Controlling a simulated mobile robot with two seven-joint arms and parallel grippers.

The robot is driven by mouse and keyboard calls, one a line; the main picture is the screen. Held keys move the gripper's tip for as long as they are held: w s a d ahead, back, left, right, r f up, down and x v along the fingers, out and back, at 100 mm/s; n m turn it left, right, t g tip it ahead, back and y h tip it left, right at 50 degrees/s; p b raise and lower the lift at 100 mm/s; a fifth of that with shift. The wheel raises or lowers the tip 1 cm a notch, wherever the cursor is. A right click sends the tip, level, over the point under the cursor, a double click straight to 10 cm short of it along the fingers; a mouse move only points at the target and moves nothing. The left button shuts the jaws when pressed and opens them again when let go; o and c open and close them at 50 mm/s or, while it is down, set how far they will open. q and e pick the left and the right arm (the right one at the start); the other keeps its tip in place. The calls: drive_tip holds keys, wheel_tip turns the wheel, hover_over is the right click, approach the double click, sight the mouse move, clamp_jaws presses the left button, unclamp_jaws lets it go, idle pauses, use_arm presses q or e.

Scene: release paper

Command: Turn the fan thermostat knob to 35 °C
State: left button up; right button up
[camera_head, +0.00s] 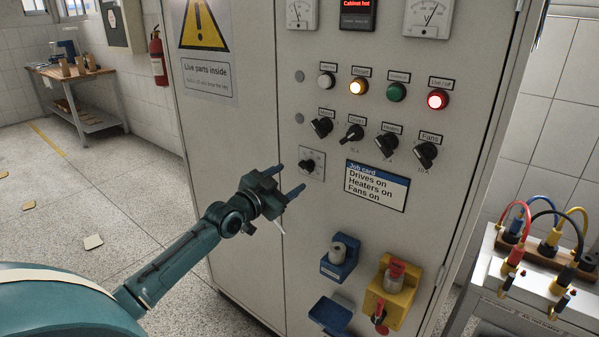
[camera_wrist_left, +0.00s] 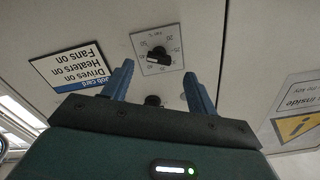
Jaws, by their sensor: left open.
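The fan thermostat knob (camera_head: 307,165) is a black knob on a small pale square dial plate on the cabinet front, left of the job card. In the left wrist view the thermostat knob (camera_wrist_left: 158,56) appears upside down, with small numbers around it; its exact setting is too small to read. My left gripper (camera_head: 290,179) is open and empty, its two blue fingers pointing at the cabinet just left of and below the dial. In the wrist view the gripper (camera_wrist_left: 159,72) has its fingers on either side of the knob's line, apparently not touching it. My right gripper is not in view.
A row of black selector knobs (camera_head: 355,132) sits above the dial, with lamps above them. Blue (camera_head: 337,266) and yellow (camera_head: 393,292) boxes project lower down. A cable bench (camera_head: 520,290) stands at right.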

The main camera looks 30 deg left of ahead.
sight(307, 166)
use_arm(q)
drive_tip(key=shift+w+d, duration=0.2)
drive_tip(key=shift+w, duration=2.45)
drive_tip(key=shift+c, duration=0.6)
drive_tip(key=c, duration=0.9)
drive_tip(key=shift+o, duration=0.2)
